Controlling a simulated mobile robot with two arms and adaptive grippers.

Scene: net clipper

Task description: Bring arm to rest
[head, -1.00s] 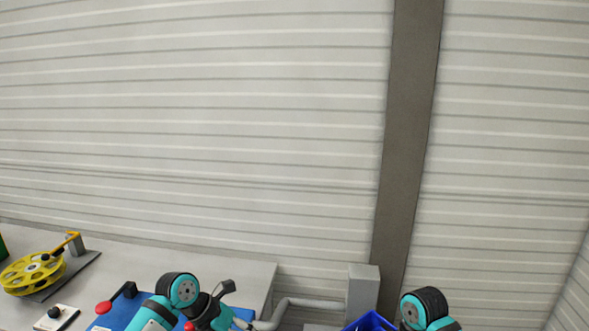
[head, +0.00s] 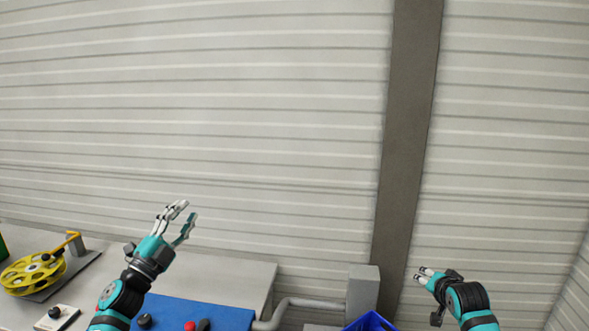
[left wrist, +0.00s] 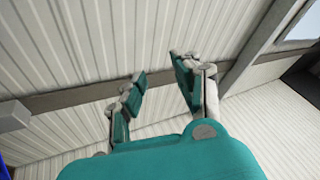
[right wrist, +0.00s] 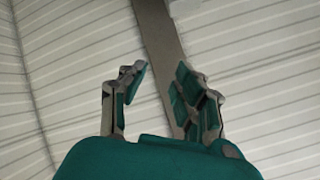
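My left gripper (head: 183,216) is raised above the workbench in the head view, fingers pointing up and to the right. Its fingers are spread with nothing between them, as the left wrist view (left wrist: 160,75) shows. My right gripper (head: 425,273) is at the lower right of the head view, pointing up and left, in front of the wall. The right wrist view (right wrist: 155,82) shows its fingers apart and empty. Both grippers touch nothing that I can see.
A blue crate (head: 371,322) shows at the bottom, near a grey post (head: 363,290). The space before the wall is clear.

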